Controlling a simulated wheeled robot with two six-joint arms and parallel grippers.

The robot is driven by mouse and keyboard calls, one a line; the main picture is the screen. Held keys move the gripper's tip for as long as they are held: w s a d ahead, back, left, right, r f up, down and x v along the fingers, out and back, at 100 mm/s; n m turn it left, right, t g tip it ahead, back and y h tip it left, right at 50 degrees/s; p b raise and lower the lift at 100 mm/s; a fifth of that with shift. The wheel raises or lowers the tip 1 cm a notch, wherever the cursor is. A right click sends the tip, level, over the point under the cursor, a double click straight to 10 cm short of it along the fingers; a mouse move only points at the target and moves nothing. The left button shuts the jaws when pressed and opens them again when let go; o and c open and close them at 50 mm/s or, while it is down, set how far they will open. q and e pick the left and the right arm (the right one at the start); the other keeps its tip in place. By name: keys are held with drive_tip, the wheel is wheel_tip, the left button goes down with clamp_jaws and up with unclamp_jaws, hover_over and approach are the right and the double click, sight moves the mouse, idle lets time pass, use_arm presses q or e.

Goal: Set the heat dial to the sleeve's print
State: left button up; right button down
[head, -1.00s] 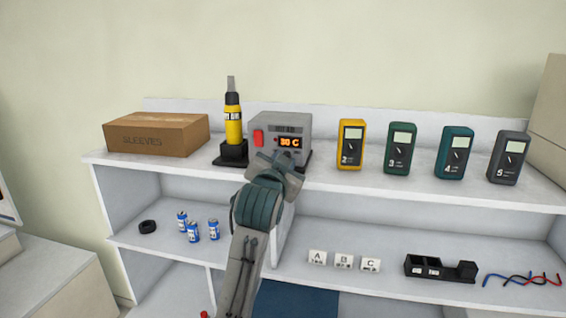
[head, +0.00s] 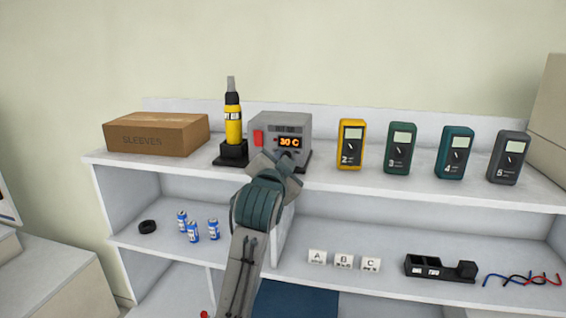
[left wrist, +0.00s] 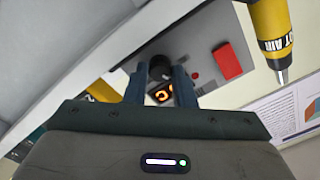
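The heat station (head: 300,124) is a grey box on the top shelf with a red switch and an orange display (head: 290,142) that reads 30 C. My left gripper (head: 284,158) is in front of its lower face and hides the dial in the head view. In the left wrist view, the dark round dial (left wrist: 160,68) sits between the fingertips of my left gripper (left wrist: 161,73), which appear closed on its sides. The display (left wrist: 161,92) shows partly between the fingers. A brown box (head: 155,134) marked SLEEVES stands at the left. No sleeve print is visible. My right gripper is out of view.
A yellow hot-air tool (head: 233,120) stands upright in a black holder just left of the station. Several meters, such as the yellow one (head: 351,145), stand to the right. The lower shelf holds blue cans (head: 192,231), lettered blocks (head: 343,262), a black holder (head: 430,268) and wires.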

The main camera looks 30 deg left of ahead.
use_arm(q)
drive_tip(key=o, duration=0.4)
drive_tip(key=shift+o, duration=0.2)
